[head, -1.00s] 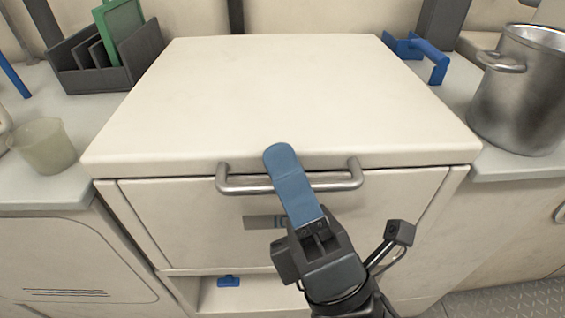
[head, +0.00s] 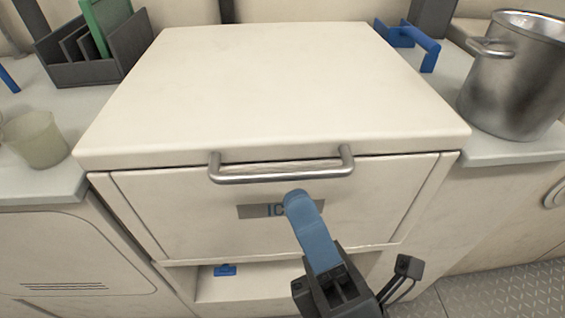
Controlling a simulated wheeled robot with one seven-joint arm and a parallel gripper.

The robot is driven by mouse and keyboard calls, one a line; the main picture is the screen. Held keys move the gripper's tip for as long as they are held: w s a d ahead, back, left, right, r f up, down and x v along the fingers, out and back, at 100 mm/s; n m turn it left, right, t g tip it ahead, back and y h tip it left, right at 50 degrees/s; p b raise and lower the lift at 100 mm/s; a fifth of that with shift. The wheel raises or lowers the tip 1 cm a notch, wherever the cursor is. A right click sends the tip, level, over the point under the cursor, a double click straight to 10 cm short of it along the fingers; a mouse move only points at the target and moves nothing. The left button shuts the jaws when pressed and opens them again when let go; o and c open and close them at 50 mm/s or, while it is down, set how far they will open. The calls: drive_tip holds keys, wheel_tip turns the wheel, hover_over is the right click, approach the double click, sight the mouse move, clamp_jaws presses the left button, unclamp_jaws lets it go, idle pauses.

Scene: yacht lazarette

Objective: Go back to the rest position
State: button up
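My gripper (head: 297,197) is at the lower middle of the head view, in front of the drawer front (head: 190,222) of the white ice chest. Its blue finger points up and slightly left, with the tip below the metal bar handle (head: 285,175) and apart from it in the picture. The finger covers part of the dark label (head: 257,211) with the letters "IC". Only one blue finger shows clearly; the other seems hidden behind it, so the opening cannot be seen. No held object shows.
The chest's white top (head: 280,90) is bare. A steel pot (head: 515,80) stands on the right counter, near a blue bracket (head: 410,42). On the left are a dark rack (head: 75,65) and a translucent cup (head: 36,138). A small blue piece (head: 225,270) sits in the lower recess.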

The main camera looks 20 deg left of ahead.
drive_tip(key=shift+s+d+f, duration=0.3)
drive_tip(key=shift+s+d, duration=0.2)
drive_tip(key=shift+d, duration=0.05)
drive_tip(key=shift+r, duration=0.1)
drive_tip(key=s+d+f+m+h, duration=0.5)
drive_tip(key=s+d+m+h, duration=0.7)
drive_tip(key=m, duration=0.5)
drive_tip(key=s+d+f+m+h, duration=0.6)
drive_tip(key=s+d+m+h, duration=0.35)
drive_tip(key=d+m, duration=0.55)
wheel_tip(320, 180, up, 31)
drive_tip(key=a+m+p, duration=0.1)
drive_tip(key=a+p, duration=0.1)
drive_tip(key=p, duration=2.9)
drive_tip(key=shift+w+f+m+g+h, duration=0.2)
drive_tip(key=shift+w+m+g+h, duration=0.1)
drive_tip(key=shift+w+m+h, duration=0.1)
